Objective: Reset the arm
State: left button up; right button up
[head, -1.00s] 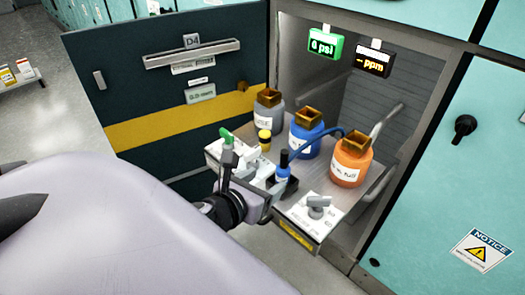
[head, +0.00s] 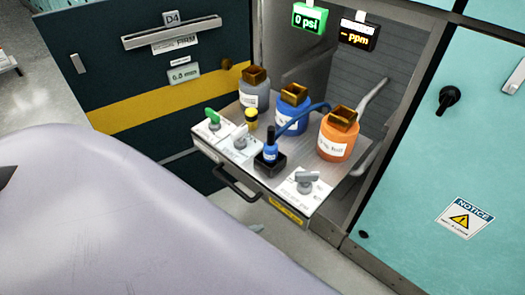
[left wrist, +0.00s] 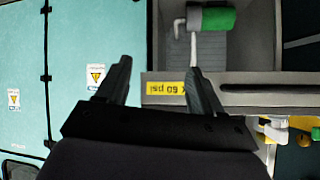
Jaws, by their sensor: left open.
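My left gripper (left wrist: 158,85) shows in the left wrist view with its two dark fingers apart and nothing between them. Past the fingers are a grey edge and a yellow label (left wrist: 166,88) with upside-down print. In the head view I cannot make out this gripper's fingers; my pale body covers the lower left. My right gripper is not in view. The pulled-out module tray (head: 338,178) holds grey (head: 255,95), blue (head: 293,118) and orange (head: 338,140) bottles, all upright with brown open tops.
The dark cabinet door (head: 100,60) stands open at the left. Teal cabinet fronts (head: 480,130) are at the right. The tray front has a dark handle (head: 238,184) and several valve knobs. Green (head: 309,18) and black (head: 359,34) displays hang above. Floor is bare below the tray.

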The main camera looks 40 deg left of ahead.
pick_arm(q)
jog(key=n, duration=0.2)
jog(key=shift+s+d+f+n, duration=0.25)
jog(key=shift+s+f+n, duration=0.05)
jog(key=shift+s+f, duration=0.1)
